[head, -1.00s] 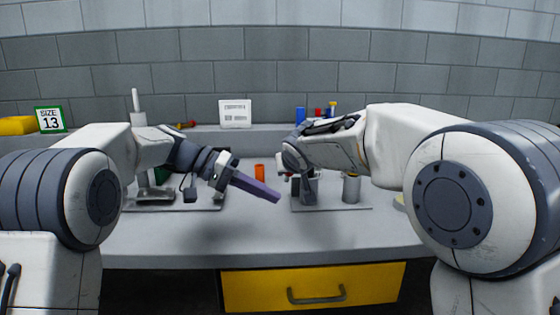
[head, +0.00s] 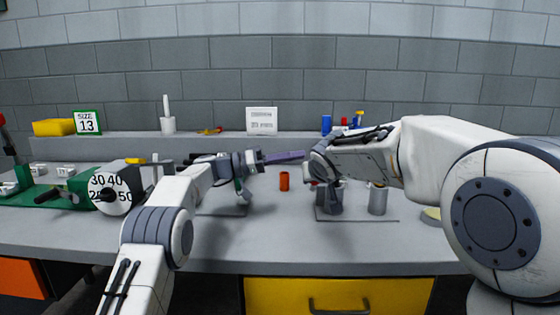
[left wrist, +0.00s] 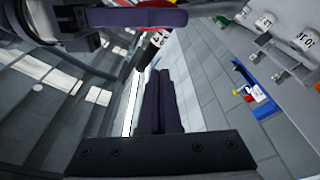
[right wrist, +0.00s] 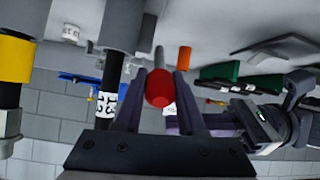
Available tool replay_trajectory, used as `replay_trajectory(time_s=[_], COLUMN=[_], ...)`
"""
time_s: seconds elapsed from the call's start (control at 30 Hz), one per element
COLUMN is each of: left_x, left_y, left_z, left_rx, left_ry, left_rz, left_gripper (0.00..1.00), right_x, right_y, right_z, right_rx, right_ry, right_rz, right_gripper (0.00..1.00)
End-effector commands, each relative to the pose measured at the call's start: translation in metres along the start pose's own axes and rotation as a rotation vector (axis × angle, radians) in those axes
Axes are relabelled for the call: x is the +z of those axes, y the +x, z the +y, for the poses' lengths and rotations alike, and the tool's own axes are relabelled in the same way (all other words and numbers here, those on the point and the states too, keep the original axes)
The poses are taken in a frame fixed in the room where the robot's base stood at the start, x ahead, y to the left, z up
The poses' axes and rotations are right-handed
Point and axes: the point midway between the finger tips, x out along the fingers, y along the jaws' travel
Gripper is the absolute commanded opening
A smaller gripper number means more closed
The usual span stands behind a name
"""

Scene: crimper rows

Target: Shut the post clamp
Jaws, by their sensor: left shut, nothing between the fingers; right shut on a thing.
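The red ball knob of a lever (right wrist: 159,89) is between the two purple fingers of my right gripper (right wrist: 160,74), which is shut on it.
A grey cylinder (head: 377,201) stands right of the clamp, and a small orange cylinder (head: 284,181) left of it. A green machine with a numbered dial (head: 110,193) is at the left. A back ledge holds a white sign (head: 262,121) and small items. The front bench strip is clear.

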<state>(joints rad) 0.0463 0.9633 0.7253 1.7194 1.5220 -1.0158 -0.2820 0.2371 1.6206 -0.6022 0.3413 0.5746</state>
Motion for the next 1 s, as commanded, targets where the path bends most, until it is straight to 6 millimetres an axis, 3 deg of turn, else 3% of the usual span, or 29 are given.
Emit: replay_trajectory(time_s=[0.2,0.7,1.0], left_x=[0.001,0.034,0.038], left_y=[0.044,0.028,0.026], left_z=[0.0,0.0,0.0], left_rx=[0.002,0.0,0.0], left_ry=[0.0,-0.004,-0.002], left_rz=[-0.002,0.0,0.0], left_gripper=[0.0,0.0,0.0], right_x=[0.001,0.0,0.0], right_y=[0.0,0.0,0.0], right_z=[0.0,0.0,0.0], right_rx=[0.0,0.0,0.0], right_ry=[0.001,0.001,0.001], right_rz=[-0.001,-0.001,0.0], right_gripper=[0.0,0.0,0.0])
